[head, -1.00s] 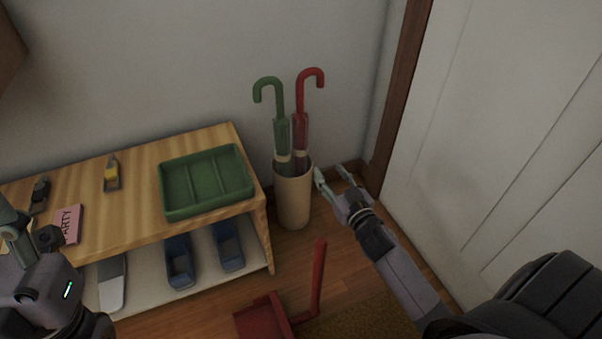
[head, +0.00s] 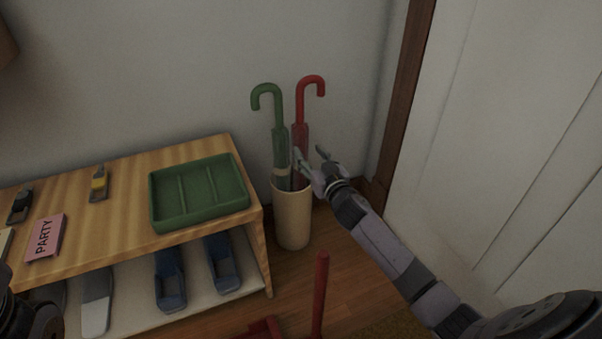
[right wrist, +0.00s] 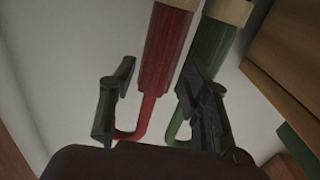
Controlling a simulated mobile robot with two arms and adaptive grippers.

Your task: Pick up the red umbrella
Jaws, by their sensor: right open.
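The red umbrella (head: 301,135) stands upright, hooked handle up, in a cream cylindrical stand (head: 292,220) beside the green umbrella (head: 279,140). My right gripper (head: 309,154) is open at the red umbrella's upper body, just above the stand's rim. In the right wrist view, the red umbrella (right wrist: 167,50) appears handle-down between the spread fingers of my right gripper (right wrist: 158,92). The green umbrella (right wrist: 212,48) is behind the right-hand finger there. I cannot tell whether a finger touches either umbrella. My left gripper is out of view; only a dark arm part shows at lower left.
A wooden shoe bench (head: 120,210) stands left of the stand, with a green tray (head: 198,190) and a pink PARTY card (head: 45,238) on top. A red upright handle (head: 320,295) rises in front. A white door (head: 500,130) and brown frame close the right side.

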